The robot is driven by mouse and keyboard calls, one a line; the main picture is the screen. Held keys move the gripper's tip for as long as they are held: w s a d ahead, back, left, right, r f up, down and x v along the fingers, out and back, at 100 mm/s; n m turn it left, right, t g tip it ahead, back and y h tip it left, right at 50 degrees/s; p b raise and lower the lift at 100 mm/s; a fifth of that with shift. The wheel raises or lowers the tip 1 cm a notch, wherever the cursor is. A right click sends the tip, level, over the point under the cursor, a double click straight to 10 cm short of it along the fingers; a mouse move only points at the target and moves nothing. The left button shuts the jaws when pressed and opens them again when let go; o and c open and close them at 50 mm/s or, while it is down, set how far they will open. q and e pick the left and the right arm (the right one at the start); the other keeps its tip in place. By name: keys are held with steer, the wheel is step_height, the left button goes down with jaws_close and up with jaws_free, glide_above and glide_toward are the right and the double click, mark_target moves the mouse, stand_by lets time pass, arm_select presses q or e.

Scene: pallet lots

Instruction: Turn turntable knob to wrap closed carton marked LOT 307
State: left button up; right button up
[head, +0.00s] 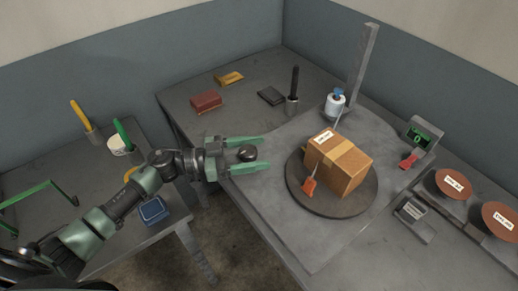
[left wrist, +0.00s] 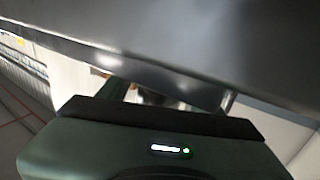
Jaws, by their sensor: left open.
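A closed brown carton (head: 340,166) with a tan tape strip and a small white label sits on the round dark turntable (head: 335,204). The label print is too small to read. An orange-red tag or tool (head: 309,187) is at the carton's front left. The dark round knob (head: 246,153) is at the left edge of the turntable's grey plate. My left gripper (head: 254,154) is open, with its green fingers on either side of the knob; I cannot tell if they touch it. The left wrist view shows mostly my gripper's housing and a blurred grey surface. My right gripper is not in view.
A film roll (head: 335,103) stands by a grey post (head: 362,70) behind the turntable. A green device (head: 421,135), a red piece (head: 408,161) and brown discs (head: 453,182) lie to the right. A dark upright handle (head: 293,90) stands behind. A side table with a blue box (head: 152,210) is at left.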

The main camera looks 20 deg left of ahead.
arm_select(q)
steer(key=shift+w+d, duration=0.15)
steer(key=shift+d, duration=0.25)
steer(key=c, duration=1.4)
steer(key=shift+r+t+p, duration=0.2)
steer(key=shift+t+p, duration=0.1)
steer(key=shift+p, duration=0.3)
steer(key=n+t+y+p, duration=0.1)
steer(key=p, duration=0.1)
steer(key=n+t+y+p, duration=0.3)
steer(key=t+p, duration=0.1)
steer(key=shift+w+a+r+n+y+p, duration=0.1)
steer(key=shift+w+a+n+y+p, duration=0.2)
steer(key=shift+w+n+p, duration=0.1)
steer(key=shift+w+a+n+t+y+p, duration=0.15)
steer(key=shift+n+t+y+p, duration=0.3)
steer(key=shift+n+t+y, duration=0.55)
steer(key=shift+w+a+f+n+t+y, duration=0.15)
steer(key=shift+n+t+y, duration=0.2)
steer(key=shift+y, duration=0.25)
steer(key=shift+s+f+n+t+y, duration=0.15)
steer(key=shift+n+t+y, duration=0.15)
steer(key=shift+y, duration=0.3)
steer(key=shift+w+a+n+t+y+b, duration=0.15)
steer(key=shift+n+t+y, duration=0.1)
steer(key=shift+n+y, duration=0.45)
steer(key=shift+w+a+n+t+y+b, duration=0.1)
steer(key=shift+a+n+t+y+b, duration=0.1)
steer(key=shift+n+y, duration=0.45)
steer(key=shift+y, duration=0.65)
